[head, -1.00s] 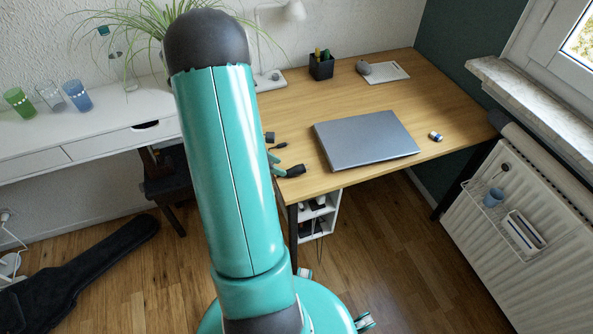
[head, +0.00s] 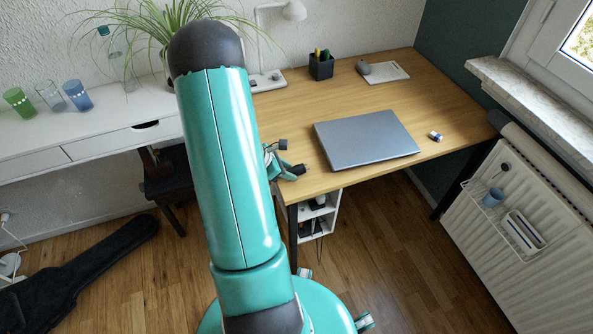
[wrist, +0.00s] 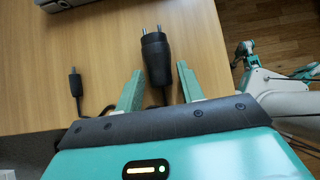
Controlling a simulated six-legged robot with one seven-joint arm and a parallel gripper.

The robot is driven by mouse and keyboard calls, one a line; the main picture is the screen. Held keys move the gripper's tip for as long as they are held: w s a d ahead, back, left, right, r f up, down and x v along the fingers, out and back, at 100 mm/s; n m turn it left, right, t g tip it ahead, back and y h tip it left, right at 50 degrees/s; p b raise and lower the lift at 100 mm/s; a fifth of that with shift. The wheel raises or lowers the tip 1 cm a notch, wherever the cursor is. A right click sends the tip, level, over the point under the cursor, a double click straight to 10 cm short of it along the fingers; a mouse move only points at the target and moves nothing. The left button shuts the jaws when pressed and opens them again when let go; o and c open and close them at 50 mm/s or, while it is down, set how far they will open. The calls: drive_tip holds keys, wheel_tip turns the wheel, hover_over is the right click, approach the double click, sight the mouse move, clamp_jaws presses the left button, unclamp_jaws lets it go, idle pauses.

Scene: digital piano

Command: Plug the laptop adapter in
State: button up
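The black laptop adapter (wrist: 156,58) lies on the wooden desk with its two metal prongs pointing away from my gripper (wrist: 158,88). In the wrist view my gripper is open. Its two green fingers stand either side of the adapter's rear end and cable, with gaps showing. The thin cable's small black plug (wrist: 73,84) lies on the desk left of the fingers. In the head view my gripper (head: 288,168) is at the desk's left front corner, partly hidden by my arm. A white socket strip (head: 267,81) lies at the back of the desk. The grey laptop (head: 366,139) is closed.
A black pen holder (head: 321,67), a mouse on a pale pad (head: 386,73) and a small blue-white object (head: 436,136) are on the desk (head: 440,90). A white shelf unit (head: 318,218) stands under it. The desk between laptop and socket strip is clear.

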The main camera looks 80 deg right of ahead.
drive_tip(key=c, duration=0.7)
drive_tip(key=shift+r, duration=3)
